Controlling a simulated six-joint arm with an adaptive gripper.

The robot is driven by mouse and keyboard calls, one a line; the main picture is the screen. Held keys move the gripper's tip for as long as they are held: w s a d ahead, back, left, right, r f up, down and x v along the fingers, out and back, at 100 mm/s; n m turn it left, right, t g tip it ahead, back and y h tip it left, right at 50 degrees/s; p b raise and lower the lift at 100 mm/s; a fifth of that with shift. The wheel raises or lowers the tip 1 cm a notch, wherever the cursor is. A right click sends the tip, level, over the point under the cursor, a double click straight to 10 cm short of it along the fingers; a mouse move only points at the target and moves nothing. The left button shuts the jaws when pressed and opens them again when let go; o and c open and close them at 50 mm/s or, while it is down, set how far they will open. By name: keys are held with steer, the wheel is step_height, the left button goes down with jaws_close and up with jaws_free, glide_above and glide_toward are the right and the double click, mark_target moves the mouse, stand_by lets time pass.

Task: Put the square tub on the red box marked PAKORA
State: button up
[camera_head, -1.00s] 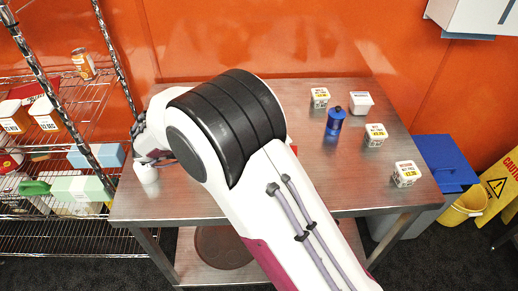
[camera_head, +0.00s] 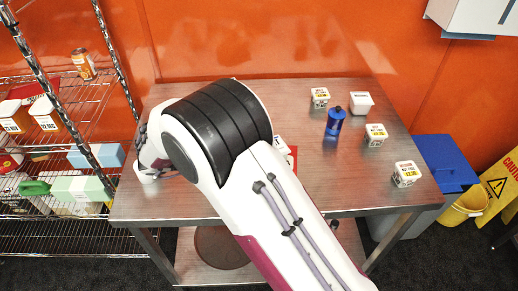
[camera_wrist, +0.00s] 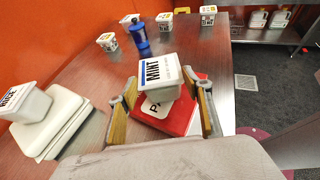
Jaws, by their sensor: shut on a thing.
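In the wrist view, a white square tub (camera_wrist: 158,72) marked MINT is between the two fingers of my gripper (camera_wrist: 166,100), which is shut on it. The red box (camera_wrist: 178,118) lies below and behind the tub, and its white label shows only a first letter P. The tub overlaps part of the box, so I cannot tell whether it touches it. In the head view, a sliver of the red box (camera_head: 292,156) shows beside my arm. My gripper is hidden there behind the arm.
A blue bottle (camera_head: 335,121) and several small labelled tubs (camera_head: 375,135) stand on the right of the steel table (camera_head: 300,190). Wire shelves (camera_head: 55,235) stand left.

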steer(key=o, duration=1.2)
steer(key=shift+f, duration=0.1)
steer(key=shift+o, duration=0.2)
steer(key=shift+r, duration=0.2)
steer(key=v, duration=1.2)
steer(key=shift+w+r, duration=0.1)
steer(key=shift+w, duration=0.05)
